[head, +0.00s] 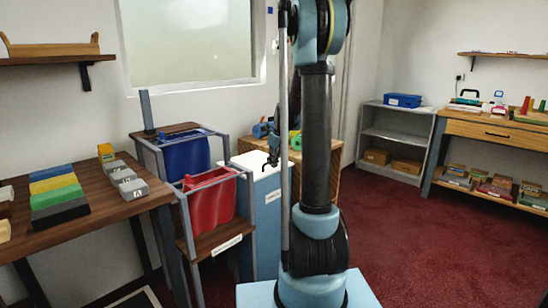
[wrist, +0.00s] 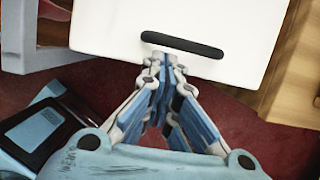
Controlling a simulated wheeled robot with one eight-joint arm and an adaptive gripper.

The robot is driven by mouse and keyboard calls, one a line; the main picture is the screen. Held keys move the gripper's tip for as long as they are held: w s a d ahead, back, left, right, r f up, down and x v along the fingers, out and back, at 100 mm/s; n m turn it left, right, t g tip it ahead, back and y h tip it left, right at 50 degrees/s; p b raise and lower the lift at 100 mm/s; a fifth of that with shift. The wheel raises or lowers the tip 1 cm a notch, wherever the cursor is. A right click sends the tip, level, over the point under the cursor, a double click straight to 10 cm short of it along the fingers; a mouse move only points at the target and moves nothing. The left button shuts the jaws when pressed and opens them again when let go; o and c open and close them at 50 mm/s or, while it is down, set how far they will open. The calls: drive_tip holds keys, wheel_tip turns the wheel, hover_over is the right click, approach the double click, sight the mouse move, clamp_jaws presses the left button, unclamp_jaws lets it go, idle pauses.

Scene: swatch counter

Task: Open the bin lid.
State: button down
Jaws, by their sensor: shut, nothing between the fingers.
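The bin (head: 268,215) has a light blue body and a white lid (head: 249,160). In the head view it stands behind my arm, which hides part of its right side. In the wrist view the lid (wrist: 110,22) lies flat across the top, with a black bar-shaped handle or slot (wrist: 182,45) near its lower edge. My gripper (wrist: 171,60) is shut and empty, with its fingertips at the lid's near edge, just below the black bar. I cannot tell if they touch it. In the head view my gripper (head: 272,158) is small and dark above the lid.
Left of the bin, a grey-framed rack holds a blue tub (head: 187,157) and a red tub (head: 210,202). A wooden crate-like cabinet (head: 325,192) is close on the right. A table (head: 90,222) with coloured blocks stands at left. Red carpet (head: 420,250) is open at right.

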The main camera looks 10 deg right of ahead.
drive_tip(key=shift+x, duration=1.45)
